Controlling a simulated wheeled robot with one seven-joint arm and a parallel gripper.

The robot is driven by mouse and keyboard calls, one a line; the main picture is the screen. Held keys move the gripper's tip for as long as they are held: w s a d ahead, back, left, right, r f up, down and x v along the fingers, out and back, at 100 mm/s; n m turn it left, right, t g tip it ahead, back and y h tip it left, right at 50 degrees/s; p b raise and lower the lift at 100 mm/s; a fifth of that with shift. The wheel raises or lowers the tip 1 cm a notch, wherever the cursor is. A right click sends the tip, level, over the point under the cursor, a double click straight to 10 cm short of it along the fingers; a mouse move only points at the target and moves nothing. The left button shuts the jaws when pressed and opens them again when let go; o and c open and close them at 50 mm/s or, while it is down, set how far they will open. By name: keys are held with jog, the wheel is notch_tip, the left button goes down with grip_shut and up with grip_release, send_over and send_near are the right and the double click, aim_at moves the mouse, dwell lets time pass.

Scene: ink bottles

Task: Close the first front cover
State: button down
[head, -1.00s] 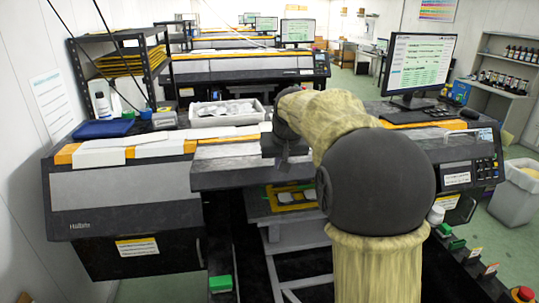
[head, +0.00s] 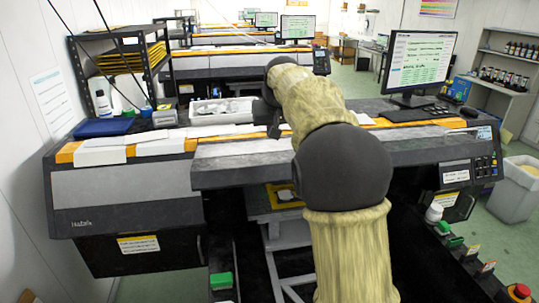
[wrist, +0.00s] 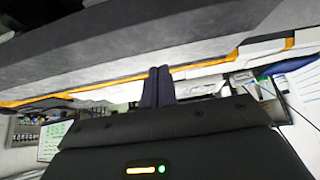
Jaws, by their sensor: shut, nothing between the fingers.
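The first printer's front cover (head: 240,171) is a long dark grey panel across the middle of the near machine in the head view. Its lower edge hangs above a yellow-edged platen (head: 280,196); I cannot tell whether it is fully down. My gripper (head: 273,130) is above the cover's top surface, partly hidden by my arm. In the wrist view my gripper (wrist: 157,86) has its two dark fingers together and empty. A grey panel of the machine (wrist: 150,45) stretches across the top of that view; contact with the fingers cannot be told.
A monitor (head: 417,60) and keyboard (head: 414,113) stand at right. A red button (head: 520,292) is at the lower right. Floor (head: 475,235) shows at right.

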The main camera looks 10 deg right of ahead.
jog(key=p, duration=0.3)
send_over(269, 162)
jog(key=s, duration=0.1)
notch_tip(269, 162, down, 6)
jog(key=shift+s+a, duration=0.1)
jog(key=shift+s, duration=0.05)
jog(key=f, duration=0.3)
jog(key=shift+s+p, duration=0.25)
jog(key=shift+p, duration=0.15)
jog(key=shift+f, duration=0.65)
jog(key=shift+s+f, duration=0.1)
jog(key=shift+f, duration=0.1)
